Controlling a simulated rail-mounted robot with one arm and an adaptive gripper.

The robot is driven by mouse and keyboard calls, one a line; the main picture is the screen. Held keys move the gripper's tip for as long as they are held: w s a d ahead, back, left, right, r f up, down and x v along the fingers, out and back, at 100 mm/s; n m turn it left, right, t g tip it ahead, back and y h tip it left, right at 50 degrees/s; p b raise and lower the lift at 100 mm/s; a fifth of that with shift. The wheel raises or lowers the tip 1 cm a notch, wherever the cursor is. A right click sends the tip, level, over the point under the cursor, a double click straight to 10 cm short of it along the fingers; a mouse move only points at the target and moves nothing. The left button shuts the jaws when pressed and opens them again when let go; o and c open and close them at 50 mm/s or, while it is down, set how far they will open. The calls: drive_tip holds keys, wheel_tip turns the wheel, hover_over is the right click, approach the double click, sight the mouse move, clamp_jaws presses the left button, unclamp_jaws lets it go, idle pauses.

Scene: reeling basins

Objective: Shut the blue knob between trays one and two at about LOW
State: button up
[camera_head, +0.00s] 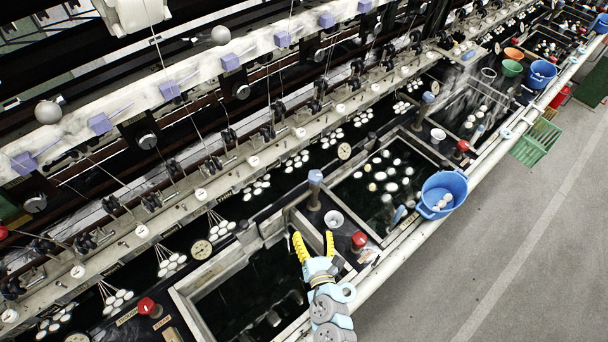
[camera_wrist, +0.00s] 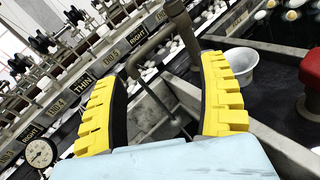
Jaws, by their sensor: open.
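The blue knob (camera_head: 315,177) is a pale blue cap on a dark post, standing on the divider between a dark, water-filled tray (camera_head: 190,307) and the tray with white cocoons (camera_head: 335,187). My gripper (camera_head: 313,237) has two yellow ribbed fingers, spread apart and empty. In the head view it is below the knob in the picture, over the near tray's right side. In the wrist view the open fingers (camera_wrist: 162,70) frame a bent metal pipe (camera_wrist: 150,50). A grey post (camera_wrist: 185,28) rises there to the top edge; the knob's cap cannot be made out.
A white cup (camera_head: 334,219) and a red knob (camera_head: 359,240) stand on the divider close to my gripper's right. A blue bucket (camera_head: 442,194) sits farther right. A dial gauge (camera_head: 201,249) is to the left. Another blue knob (camera_head: 428,97) stands farther back.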

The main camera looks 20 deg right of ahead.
sight(315, 183)
wheel_tip(315, 183, up, 5)
drive_tip(key=d+n+t+h, duration=0.1)
drive_tip(key=d+n+h, duration=0.1)
drive_tip(key=d, duration=0.1)
drive_tip(key=b+x, duration=0.1)
drive_tip(key=x, duration=0.4)
drive_tip(key=b+x, duration=0.1)
drive_tip(key=x, duration=0.4)
drive_tip(key=b+x, duration=0.1)
drive_tip(key=x, duration=0.4)
drive_tip(key=shift+w+a+f, duration=0.15)
drive_tip(key=shift+a, duration=0.15)
drive_tip(key=shift+b+x, duration=0.35)
drive_tip(key=shift+x, duration=0.65)
drive_tip(key=shift+d, duration=0.1)
drive_tip(key=c, duration=1.2)
